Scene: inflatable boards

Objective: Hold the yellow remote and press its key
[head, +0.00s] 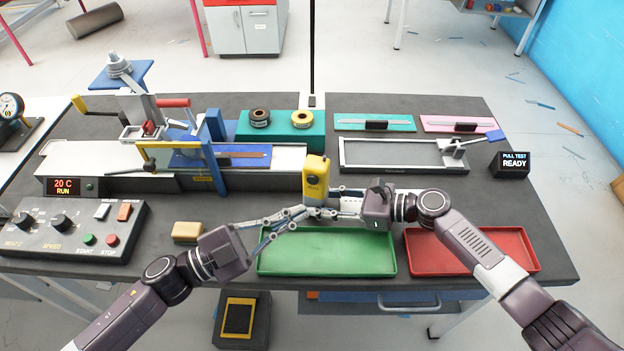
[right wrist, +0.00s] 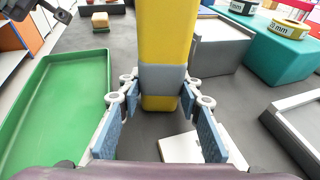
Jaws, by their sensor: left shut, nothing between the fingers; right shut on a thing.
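The yellow remote (head: 316,172) stands upright above the table near the middle of the head view, with a small dark mark on its face. My right gripper (head: 332,206) is shut on its lower part from the right. In the right wrist view the remote (right wrist: 166,40), yellow with a grey band, stands upright between the fingers of my right gripper (right wrist: 160,115). My left gripper (head: 306,212) is shut and empty, its fingertips close to the remote's lower left side. I cannot tell whether they touch it. The key is too small to make out clearly.
A green tray (head: 328,270) lies just in front of the grippers, and a red tray (head: 420,262) to its right. A yellowish block (head: 187,231) and a control panel (head: 70,258) are at left. A sealing machine (head: 216,150) and a teal tape stand (head: 280,138) are behind.

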